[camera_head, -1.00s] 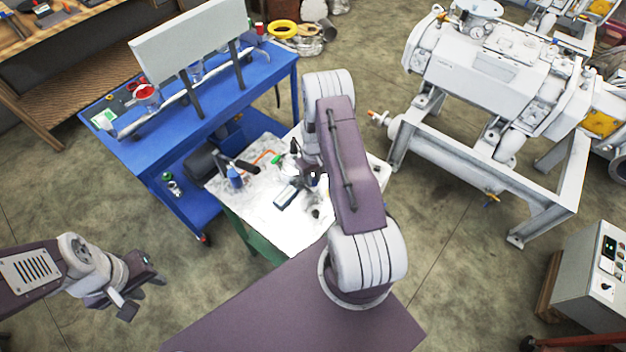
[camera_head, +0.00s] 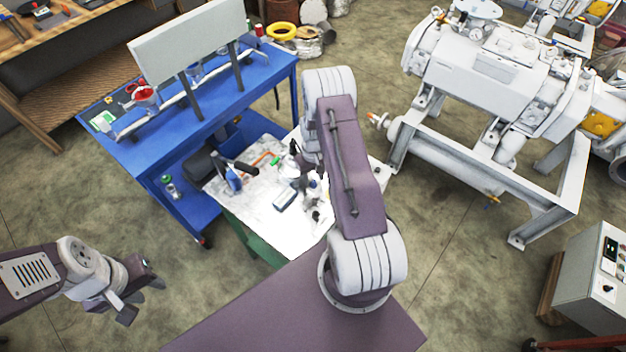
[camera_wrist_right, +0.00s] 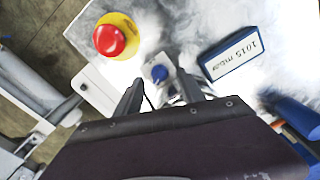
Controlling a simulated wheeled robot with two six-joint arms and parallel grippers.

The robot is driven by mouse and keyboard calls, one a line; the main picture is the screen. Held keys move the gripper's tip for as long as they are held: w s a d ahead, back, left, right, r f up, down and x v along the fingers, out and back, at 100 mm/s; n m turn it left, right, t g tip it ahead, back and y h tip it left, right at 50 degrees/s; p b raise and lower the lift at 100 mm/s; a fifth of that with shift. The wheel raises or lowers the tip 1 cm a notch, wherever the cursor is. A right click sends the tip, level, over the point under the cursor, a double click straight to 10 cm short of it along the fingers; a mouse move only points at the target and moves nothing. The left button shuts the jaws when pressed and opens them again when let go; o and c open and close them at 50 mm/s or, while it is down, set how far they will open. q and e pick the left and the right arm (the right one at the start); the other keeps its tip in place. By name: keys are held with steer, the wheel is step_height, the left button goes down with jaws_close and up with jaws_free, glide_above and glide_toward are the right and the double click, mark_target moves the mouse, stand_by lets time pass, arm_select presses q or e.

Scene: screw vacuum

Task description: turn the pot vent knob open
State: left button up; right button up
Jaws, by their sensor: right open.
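A small blue knob (camera_wrist_right: 159,73) on a pale box shows in the right wrist view. It is the likeliest vent knob, but no label on it can be read. My right gripper (camera_wrist_right: 160,86) is open, with its two dark fingers either side of the knob in the picture. I see no contact, and the height gap cannot be told. In the head view, my right arm hides most of that gripper and the knob. My left gripper (camera_head: 143,299) is open and empty over the floor at the lower left.
A red button on a yellow base (camera_wrist_right: 110,40) and a blue-framed display reading 1015 mbar (camera_wrist_right: 233,55) flank the knob. The white worktop (camera_head: 285,232) holds several small items. A blue cart (camera_head: 150,150) stands at left. A pale machine (camera_head: 480,65) stands at right.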

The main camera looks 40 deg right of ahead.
mark_target(313, 181)
step_height(313, 181, up, 8)
steer(key=shift+f+b, duration=0.2)
steer(key=shift+b, duration=0.3)
